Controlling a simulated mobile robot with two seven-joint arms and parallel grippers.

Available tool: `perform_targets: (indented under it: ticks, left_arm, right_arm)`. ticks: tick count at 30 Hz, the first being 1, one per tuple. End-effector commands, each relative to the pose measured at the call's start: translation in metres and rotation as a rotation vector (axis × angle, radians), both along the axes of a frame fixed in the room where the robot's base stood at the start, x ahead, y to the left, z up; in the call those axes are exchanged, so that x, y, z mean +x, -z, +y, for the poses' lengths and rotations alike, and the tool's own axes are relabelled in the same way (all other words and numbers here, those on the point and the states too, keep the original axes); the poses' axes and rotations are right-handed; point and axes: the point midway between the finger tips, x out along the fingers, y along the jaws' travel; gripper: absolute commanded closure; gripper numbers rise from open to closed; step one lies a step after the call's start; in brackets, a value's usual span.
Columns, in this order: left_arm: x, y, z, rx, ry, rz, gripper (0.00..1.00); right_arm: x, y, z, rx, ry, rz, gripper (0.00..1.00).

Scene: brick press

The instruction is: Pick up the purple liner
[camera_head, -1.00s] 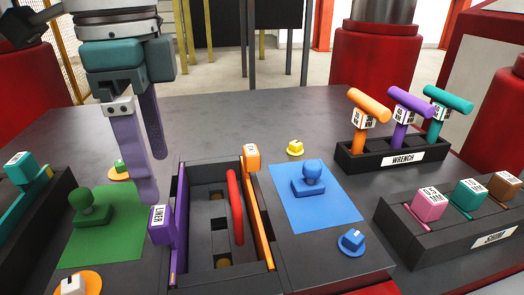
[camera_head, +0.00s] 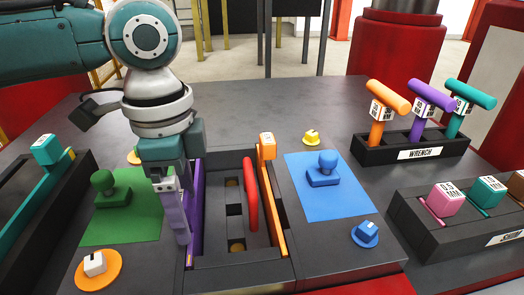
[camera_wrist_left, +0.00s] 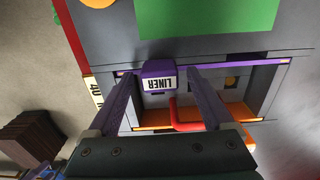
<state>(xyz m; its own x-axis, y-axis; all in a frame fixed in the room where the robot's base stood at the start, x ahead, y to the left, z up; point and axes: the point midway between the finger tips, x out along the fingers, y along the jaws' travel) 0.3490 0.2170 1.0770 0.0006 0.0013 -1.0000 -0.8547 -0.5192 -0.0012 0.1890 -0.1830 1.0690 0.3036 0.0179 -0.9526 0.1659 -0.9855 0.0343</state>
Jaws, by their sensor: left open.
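The purple liner (camera_head: 197,205) stands along the left inner wall of the dark press box. Its labelled purple block is hidden behind my left gripper in the head view, but shows in the left wrist view (camera_wrist_left: 158,72). My left gripper (camera_head: 180,232) points down over the liner. In the wrist view its open fingers (camera_wrist_left: 159,80) lie on either side of the LINER block, with gaps visible. I cannot tell how far the fingertips are above the block. My right gripper is not in view.
An orange liner (camera_head: 274,205) stands at the box's right wall, with a red handle (camera_head: 250,195) inside. A green mat (camera_head: 125,222) lies left and a blue mat (camera_head: 335,200) right. The wrench rack (camera_head: 385,153) and shim rack (camera_head: 425,230) stand further right.

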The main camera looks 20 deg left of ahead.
Motion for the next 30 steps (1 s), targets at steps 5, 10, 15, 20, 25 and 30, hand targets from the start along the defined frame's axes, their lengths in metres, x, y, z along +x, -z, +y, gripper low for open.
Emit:
perform_targets:
  ticks: [5, 10, 15, 20, 25, 30]
  left_arm:
    - [0.0001, -0.0004, 0.0, 0.0, 0.0, 0.0, 0.32]
    - [0.0001, -0.0006, 0.0, 0.0, 0.0, 0.0, 0.51]
    - [0.0002, -0.0007, 0.0, 0.0, -0.001, 0.0, 0.7]
    - [0.0001, -0.0007, 0.0, 0.0, -0.001, 0.0, 0.88]
    - [0.0002, -0.0008, 0.0, 0.0, -0.001, 0.0, 1.0]
    - [0.0002, -0.0008, 0.0, 0.0, -0.001, 0.0, 1.0]
  right_arm:
    - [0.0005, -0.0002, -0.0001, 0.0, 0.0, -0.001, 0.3]
    - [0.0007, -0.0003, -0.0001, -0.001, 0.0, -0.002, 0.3]
    - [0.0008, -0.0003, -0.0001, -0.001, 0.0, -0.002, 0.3]
    - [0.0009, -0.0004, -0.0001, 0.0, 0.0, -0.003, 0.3]
    - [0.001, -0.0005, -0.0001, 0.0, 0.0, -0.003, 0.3]
    - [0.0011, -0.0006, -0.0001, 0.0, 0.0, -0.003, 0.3]
